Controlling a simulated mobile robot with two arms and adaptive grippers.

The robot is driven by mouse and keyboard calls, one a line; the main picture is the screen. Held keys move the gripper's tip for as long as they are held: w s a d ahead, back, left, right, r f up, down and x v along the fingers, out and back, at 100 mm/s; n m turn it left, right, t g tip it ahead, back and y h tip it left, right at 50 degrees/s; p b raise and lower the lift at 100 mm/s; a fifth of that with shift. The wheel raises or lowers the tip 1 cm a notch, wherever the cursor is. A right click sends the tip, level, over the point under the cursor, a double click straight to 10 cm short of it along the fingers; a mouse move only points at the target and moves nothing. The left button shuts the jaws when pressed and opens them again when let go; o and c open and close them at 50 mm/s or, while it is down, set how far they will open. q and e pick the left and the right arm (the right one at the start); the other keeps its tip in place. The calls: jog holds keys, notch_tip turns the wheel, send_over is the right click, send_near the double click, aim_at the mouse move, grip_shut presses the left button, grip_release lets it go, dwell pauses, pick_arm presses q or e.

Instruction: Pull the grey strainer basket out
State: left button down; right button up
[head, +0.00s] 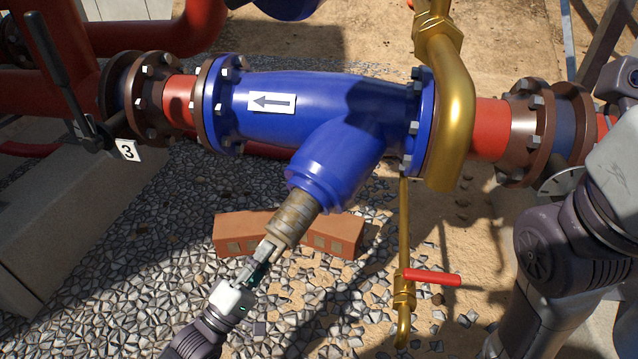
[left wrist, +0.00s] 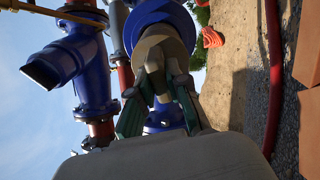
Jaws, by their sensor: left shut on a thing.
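The grey strainer basket (head: 295,214) is a brownish-grey cylinder. It sticks partly out of the lower, slanted branch of the blue strainer body (head: 330,160); its upper end is hidden inside. My left gripper (head: 268,250) is shut on the outer end of the basket, from below and to the left. In the left wrist view the basket's end (left wrist: 160,48) shows ahead, between the two fingers (left wrist: 158,100), with the blue body behind it. My right arm shows at the right edge of the head view, but its gripper is out of view.
Orange bricks (head: 240,235) lie on the gravel behind the basket. A brass pipe with a red-handled valve (head: 432,277) hangs at the right. A lever with tag 3 (head: 128,150) is at the left. Open gravel (head: 120,280) lies around my left gripper.

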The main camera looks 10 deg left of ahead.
pick_arm(q)
jog(key=v, duration=0.6)
dwell(0.4)
jog(key=shift+r, duration=0.1)
jog(key=c, duration=1.7)
grip_release()
grip_shut()
